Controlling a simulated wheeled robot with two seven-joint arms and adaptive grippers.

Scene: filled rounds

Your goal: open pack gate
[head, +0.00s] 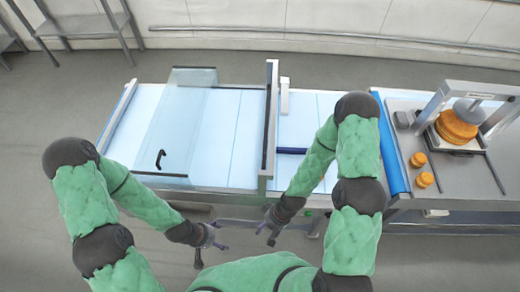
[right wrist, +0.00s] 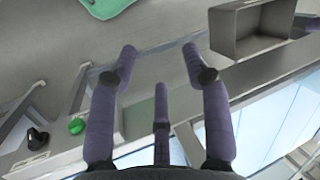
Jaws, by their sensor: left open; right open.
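The pack gate looks like a clear glass panel (head: 178,125) over the left part of the pale blue conveyor bed. A black handle (head: 160,159) sits near its front edge. From this angle I cannot tell exactly how far the panel stands open. My left gripper (head: 208,245) is open and empty, in front of the bed, to the right of and nearer than the handle. My right gripper (head: 268,230) is open and empty, farther right, in front of the upright frame. Its spread fingers (right wrist: 158,55) show in the right wrist view with nothing between them. Neither gripper touches the handle.
A metal upright frame (head: 271,110) crosses the bed right of the panel. At the right, a press (head: 468,112) holds orange rounds (head: 456,128), with two loose rounds nearby. The right wrist view shows a green button (right wrist: 77,126), a black knob (right wrist: 37,138) and a grey bin (right wrist: 250,30).

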